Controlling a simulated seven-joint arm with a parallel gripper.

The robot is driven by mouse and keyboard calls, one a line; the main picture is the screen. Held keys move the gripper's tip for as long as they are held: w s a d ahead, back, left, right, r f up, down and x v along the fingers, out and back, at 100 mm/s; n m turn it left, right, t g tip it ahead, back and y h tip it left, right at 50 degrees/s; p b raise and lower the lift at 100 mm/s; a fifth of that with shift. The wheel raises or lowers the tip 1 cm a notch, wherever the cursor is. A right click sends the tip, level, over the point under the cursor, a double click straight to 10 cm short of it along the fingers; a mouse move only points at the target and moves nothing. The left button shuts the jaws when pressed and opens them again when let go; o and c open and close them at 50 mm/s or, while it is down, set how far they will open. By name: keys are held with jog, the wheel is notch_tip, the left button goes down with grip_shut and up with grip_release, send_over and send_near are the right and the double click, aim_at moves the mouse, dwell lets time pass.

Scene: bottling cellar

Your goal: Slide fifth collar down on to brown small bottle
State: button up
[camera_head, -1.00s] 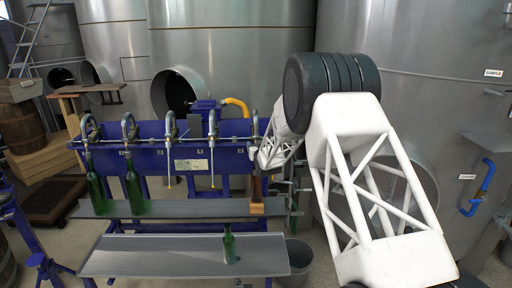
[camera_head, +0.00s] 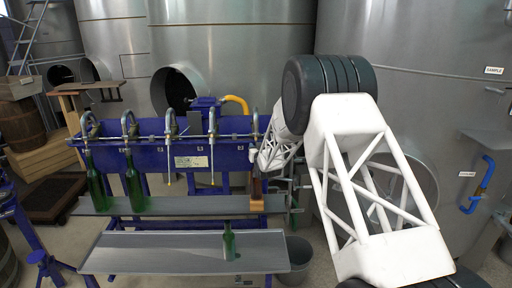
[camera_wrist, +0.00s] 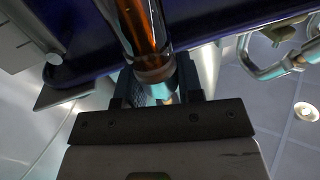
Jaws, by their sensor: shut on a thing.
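The brown small bottle (camera_head: 257,187) stands upright on a wooden block (camera_head: 265,207) at the right end of the filling bench, under the fifth spout (camera_head: 255,124). It is partly hidden by my arm. In the wrist view the brown bottle (camera_wrist: 140,25) runs down from the top edge to the jaws. My gripper (camera_wrist: 158,95) is shut on the fifth collar (camera_wrist: 160,92), a pale, shiny piece just beyond the bottle's dark-rimmed end. The fingers mostly hide the collar, and I cannot tell whether it touches the bottle. In the head view my arm hides the jaws.
Two green bottles (camera_head: 96,188) (camera_head: 134,186) stand under the left spouts. The blue trough (camera_head: 190,152) runs behind the spouts.

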jog(key=o, duration=0.6)
jog(key=shift+o, duration=0.2)
jog(key=shift+s, duration=0.2)
jog(key=v, duration=0.7)
jog(key=shift+s, duration=0.25)
jog(key=shift+d, duration=0.1)
